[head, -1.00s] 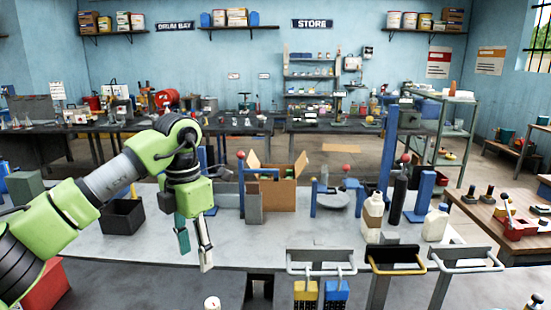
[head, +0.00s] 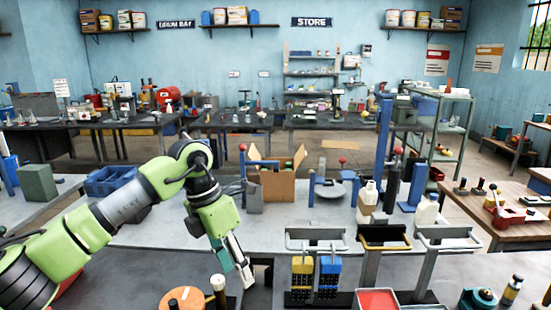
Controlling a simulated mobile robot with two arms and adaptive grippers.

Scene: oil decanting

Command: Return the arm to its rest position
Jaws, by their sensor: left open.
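My left arm (head: 135,205), green and grey, comes in from the lower left of the head view and bends down at the elbow. My left gripper (head: 234,264) hangs pointing down and slightly right, with one teal and one pale finger. Its fingers are apart and nothing shows between them. It is in front of the near edge of the grey table (head: 330,222). Just left of and below it in the picture are an orange round lid (head: 186,300) and a post with a pale top (head: 217,284). My right gripper is not in view.
An open cardboard box (head: 280,182) stands behind the gripper. A blue crate (head: 108,180) is behind the arm. White jugs (head: 367,197) stand at the right. Handled metal frames (head: 315,233) and a red tray (head: 378,300) are at the front right. The table's middle has bare room.

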